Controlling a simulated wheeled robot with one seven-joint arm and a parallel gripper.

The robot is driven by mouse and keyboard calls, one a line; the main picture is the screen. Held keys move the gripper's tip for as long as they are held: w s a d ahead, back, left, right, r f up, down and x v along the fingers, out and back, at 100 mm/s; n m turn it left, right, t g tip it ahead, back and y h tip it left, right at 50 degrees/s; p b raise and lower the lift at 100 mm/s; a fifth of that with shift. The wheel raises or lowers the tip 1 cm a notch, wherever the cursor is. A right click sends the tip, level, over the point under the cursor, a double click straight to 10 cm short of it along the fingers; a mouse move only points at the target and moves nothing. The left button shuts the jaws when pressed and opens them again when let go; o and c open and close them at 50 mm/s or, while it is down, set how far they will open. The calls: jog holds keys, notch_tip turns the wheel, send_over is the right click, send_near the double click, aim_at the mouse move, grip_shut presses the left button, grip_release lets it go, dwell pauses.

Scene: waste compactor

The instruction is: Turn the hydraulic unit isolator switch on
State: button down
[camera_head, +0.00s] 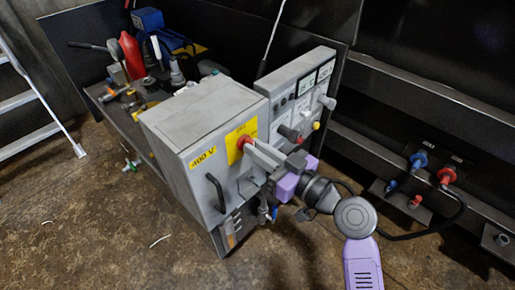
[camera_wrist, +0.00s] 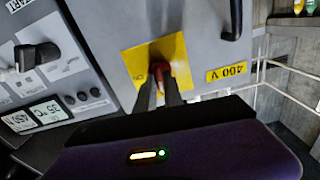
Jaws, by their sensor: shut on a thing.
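The isolator switch is a red rotary handle (camera_head: 245,142) on a yellow plate (camera_head: 238,140) on the front of the grey 400 V cabinet (camera_head: 190,130). In the wrist view the red handle (camera_wrist: 158,75) sits at the middle of the yellow plate (camera_wrist: 172,50), partly hidden by the fingers. My gripper (camera_head: 252,148) reaches the handle from the right. Its two dark fingers (camera_wrist: 159,84) are shut on the red handle. The lettering on the plate is too small and too covered to tell the switch position.
A grey control panel (camera_head: 300,95) with knobs and gauges stands right beside the cabinet. A dark cabinet handle (camera_head: 216,194) sticks out below left of the switch. Tools and a red bottle (camera_head: 131,55) crowd the bench behind. The floor (camera_head: 110,220) at left is mostly clear.

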jog(key=shift+w+d+f+m+p, duration=0.15)
jog(key=shift+m+p, duration=1.7)
jog(key=shift+m, duration=2.45)
jog(key=shift+f+m+p, duration=0.1)
jog(key=shift+m+p, duration=1.75)
jog(key=shift+m, duration=2.45)
jog(key=c, duration=1.5)
grip_release()
jog(key=shift+o, duration=0.2)
jog(key=v, duration=0.7)
jog(key=shift+s+d, duration=0.25)
jog(key=shift+d, duration=0.1)
